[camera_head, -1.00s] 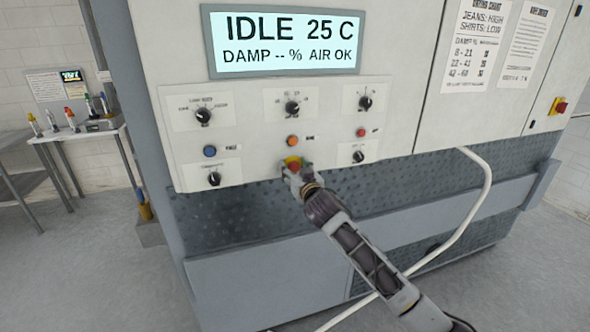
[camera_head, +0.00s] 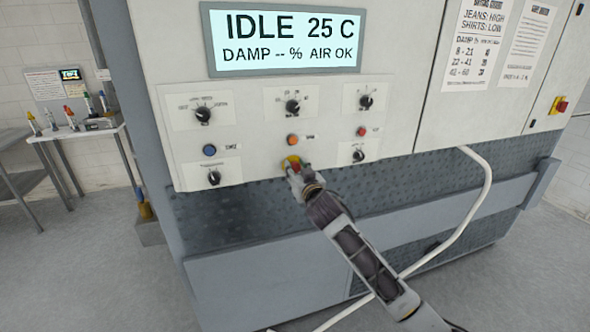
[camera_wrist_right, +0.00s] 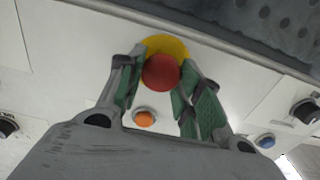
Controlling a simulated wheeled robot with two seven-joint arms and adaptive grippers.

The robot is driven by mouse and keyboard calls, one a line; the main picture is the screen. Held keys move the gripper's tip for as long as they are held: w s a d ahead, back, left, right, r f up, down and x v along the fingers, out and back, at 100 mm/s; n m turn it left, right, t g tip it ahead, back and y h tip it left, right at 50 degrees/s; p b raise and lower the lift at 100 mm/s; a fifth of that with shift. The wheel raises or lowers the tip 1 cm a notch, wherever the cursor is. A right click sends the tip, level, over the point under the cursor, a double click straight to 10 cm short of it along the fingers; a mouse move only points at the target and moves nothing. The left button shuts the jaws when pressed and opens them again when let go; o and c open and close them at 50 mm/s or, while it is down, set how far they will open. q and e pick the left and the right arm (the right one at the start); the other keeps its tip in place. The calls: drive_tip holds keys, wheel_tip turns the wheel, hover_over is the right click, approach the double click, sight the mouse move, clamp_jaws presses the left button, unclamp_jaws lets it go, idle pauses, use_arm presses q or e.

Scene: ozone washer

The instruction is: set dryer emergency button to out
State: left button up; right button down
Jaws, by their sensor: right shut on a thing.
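The dryer emergency button is a red mushroom knob on a yellow base, low in the middle of the dryer's white control panel. In the head view the button (camera_head: 291,163) is partly hidden by my right gripper (camera_head: 294,169), which reaches it from the lower right. In the right wrist view the red knob (camera_wrist_right: 161,72) sits between the green-padded fingertips of my right gripper (camera_wrist_right: 161,80), which are shut on it. The yellow base (camera_wrist_right: 168,47) shows behind the knob. My left gripper is not in view.
The dryer's lit display (camera_head: 285,40) reads IDLE 25 C. An orange button (camera_head: 292,140), a blue button (camera_head: 209,150), a red button (camera_head: 361,131) and several black dials surround the emergency button. A white hose (camera_head: 478,205) runs past my right arm. Another red-and-yellow switch (camera_head: 561,106) is far right.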

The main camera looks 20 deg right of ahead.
sight(295, 168)
drive_tip(key=shift+f, duration=0.15)
drive_tip(key=c, duration=1.4)
unclamp_jaws()
drive_tip(key=o, duration=0.4)
drive_tip(key=shift+s, duration=0.25)
drive_tip(key=shift+w, duration=0.1)
drive_tip(key=shift+s, duration=1.5)
drive_tip(key=shift+s+d, duration=0.15)
drive_tip(key=shift+s, duration=2.15)
drive_tip(key=shift+s+d, duration=0.1)
drive_tip(key=shift+s, duration=2.2)
